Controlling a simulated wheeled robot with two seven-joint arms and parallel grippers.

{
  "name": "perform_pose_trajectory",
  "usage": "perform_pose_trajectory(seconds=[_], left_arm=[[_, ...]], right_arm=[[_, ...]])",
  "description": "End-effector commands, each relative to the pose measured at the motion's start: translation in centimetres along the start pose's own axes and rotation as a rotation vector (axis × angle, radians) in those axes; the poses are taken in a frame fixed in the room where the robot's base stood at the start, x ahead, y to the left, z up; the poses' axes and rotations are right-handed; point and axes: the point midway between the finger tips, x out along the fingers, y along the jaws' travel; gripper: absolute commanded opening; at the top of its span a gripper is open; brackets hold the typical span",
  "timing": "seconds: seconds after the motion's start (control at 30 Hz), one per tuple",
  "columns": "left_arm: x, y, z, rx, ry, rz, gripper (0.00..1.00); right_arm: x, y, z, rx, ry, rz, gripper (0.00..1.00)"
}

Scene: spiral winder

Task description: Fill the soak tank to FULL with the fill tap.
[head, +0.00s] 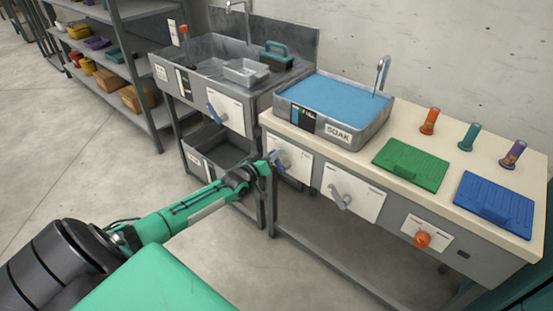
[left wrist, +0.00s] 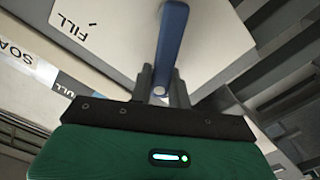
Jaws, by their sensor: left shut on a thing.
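The grey soak tank (head: 352,138) stands on the bench, with blue water (head: 335,95) lying high, close below its rim. A dark and blue level gauge (head: 303,118) is on its front; its exact reading is too small to tell. A curved spout (head: 384,68) hangs over the tank's right side. The fill tap's blue lever (left wrist: 172,45) is on a white panel marked FILL (left wrist: 95,30). My left gripper (head: 268,165), also in the left wrist view (left wrist: 164,85), is shut on this lever. My right gripper is not in view.
Right of the fill panel are a panel with a grey lever (head: 342,197) and one with an orange knob (head: 422,239). Green (head: 412,165) and blue (head: 495,204) mats and several coloured pegs are on the bench. A sink unit (head: 225,110) stands left, with shelves (head: 125,60) beyond.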

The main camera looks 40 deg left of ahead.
Motion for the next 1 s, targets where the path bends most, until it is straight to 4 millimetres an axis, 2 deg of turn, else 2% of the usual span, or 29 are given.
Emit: perform_pose_trajectory(seconds=[0.4, 0.93, 0.97, 1.0], left_arm=[[0.0, -1.2, 0.1, -0.173, 0.001, 0.000, 0.00], [0.0, -1.3, 0.1, -0.196, 0.000, -0.001, 0.00], [0.0, -1.3, 0.1, -0.196, 0.000, -0.001, 0.24], [0.0, -1.3, 0.1, -0.196, 0.000, -0.001, 0.32]], right_arm=[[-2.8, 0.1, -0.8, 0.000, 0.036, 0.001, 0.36], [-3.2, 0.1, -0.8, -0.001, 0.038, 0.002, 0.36], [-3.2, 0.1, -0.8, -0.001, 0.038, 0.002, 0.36], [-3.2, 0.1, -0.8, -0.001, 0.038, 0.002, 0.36]])
